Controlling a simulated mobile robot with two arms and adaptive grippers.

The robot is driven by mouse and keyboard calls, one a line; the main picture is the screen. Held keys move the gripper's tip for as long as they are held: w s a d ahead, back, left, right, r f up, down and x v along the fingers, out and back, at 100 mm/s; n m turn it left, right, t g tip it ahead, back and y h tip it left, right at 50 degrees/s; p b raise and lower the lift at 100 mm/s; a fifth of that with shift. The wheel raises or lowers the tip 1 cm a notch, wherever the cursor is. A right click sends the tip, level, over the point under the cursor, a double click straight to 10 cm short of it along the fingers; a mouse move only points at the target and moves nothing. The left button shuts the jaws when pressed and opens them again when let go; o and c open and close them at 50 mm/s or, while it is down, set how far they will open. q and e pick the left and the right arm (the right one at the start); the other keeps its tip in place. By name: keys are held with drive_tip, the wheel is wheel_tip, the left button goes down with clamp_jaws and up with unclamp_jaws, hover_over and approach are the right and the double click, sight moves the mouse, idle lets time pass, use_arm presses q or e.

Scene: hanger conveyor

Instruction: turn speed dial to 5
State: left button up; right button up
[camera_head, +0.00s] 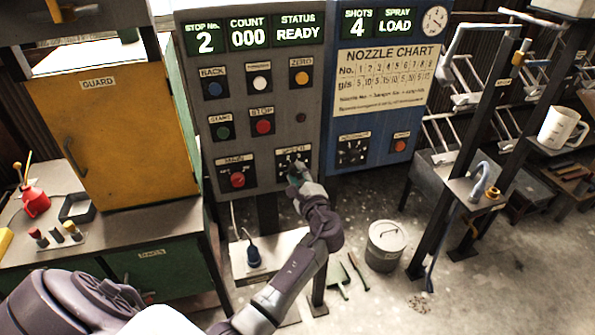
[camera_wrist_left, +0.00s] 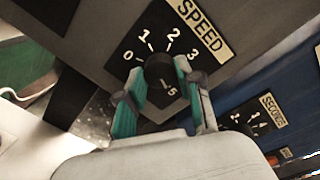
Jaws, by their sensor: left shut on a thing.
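The speed dial (camera_head: 285,160) is a black square plate with white numbers, low on the grey control panel. In the left wrist view its round black knob (camera_wrist_left: 158,68) sits between the teal fingers of my left gripper (camera_wrist_left: 156,82). The gripper is shut on the knob, one finger on each side. The numbers 0, 1, 2, 3 and 5 show; the place of the 4 is hidden by a finger. A short white mark shows near the 5, but I cannot tell surely where the knob points. In the head view my left gripper (camera_head: 299,176) covers part of the dial.
The green start (camera_head: 223,132) and red stop (camera_head: 263,127) buttons are above. A blue panel with a seconds dial (camera_head: 352,151) is right. A lidded bucket (camera_head: 385,246) stands on the floor.

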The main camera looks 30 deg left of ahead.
use_arm(q)
drive_tip(key=shift+r+m, duration=0.1)
drive_tip(key=shift+m, duration=0.3)
drive_tip(key=o, duration=1.2)
drive_tip(key=shift+w, duration=0.1)
drive_tip(key=shift+c, duration=0.2)
drive_tip(key=shift+s+d, duration=0.2)
drive_tip(key=v, duration=1.1)
drive_tip(key=shift+s+d, duration=0.15)
